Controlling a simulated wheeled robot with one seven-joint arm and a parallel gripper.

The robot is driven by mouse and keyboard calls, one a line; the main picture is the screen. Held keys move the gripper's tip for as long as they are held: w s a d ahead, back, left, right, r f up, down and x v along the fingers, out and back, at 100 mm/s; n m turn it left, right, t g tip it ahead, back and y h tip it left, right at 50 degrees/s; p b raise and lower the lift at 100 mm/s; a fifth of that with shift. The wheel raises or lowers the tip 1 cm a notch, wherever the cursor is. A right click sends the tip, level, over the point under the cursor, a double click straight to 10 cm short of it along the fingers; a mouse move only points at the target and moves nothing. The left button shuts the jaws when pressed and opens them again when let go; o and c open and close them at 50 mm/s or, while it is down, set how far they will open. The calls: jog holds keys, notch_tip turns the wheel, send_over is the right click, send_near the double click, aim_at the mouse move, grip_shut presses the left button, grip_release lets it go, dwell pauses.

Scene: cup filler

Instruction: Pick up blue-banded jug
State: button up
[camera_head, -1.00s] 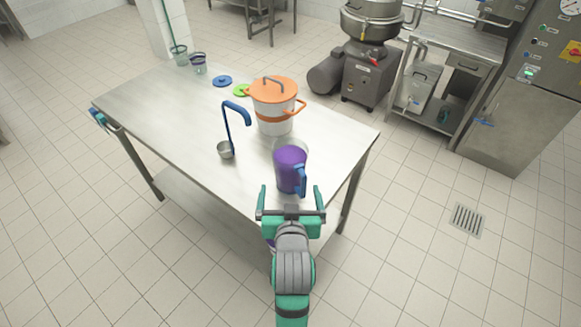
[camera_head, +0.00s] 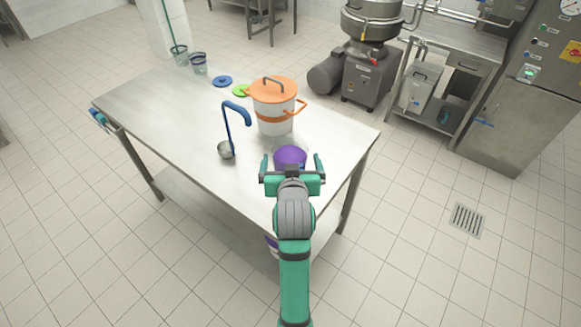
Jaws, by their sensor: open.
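The jug (camera_head: 290,155) stands on the steel table near its front right edge. Its clear rim and purple contents show in the head view. My gripper (camera_head: 292,163) is open, with its green fingers spread to the left and right of the jug in the picture. The gripper's body hides the lower jug and nearly all of its blue handle. I cannot tell whether the fingers touch the jug.
A white pot (camera_head: 273,117) with an orange lid stands just behind the jug. A blue-handled ladle (camera_head: 227,150) is to the left. Blue (camera_head: 222,81) and green (camera_head: 241,90) lids and two cups (camera_head: 198,65) are farther back. The table's left part is clear.

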aim_at(290, 154)
jog(key=shift+x, duration=2.25)
jog(key=shift+s+f, duration=0.1)
jog(key=c, duration=1.8)
jog(key=shift+c, duration=1.1)
jog(key=shift+r, duration=0.3)
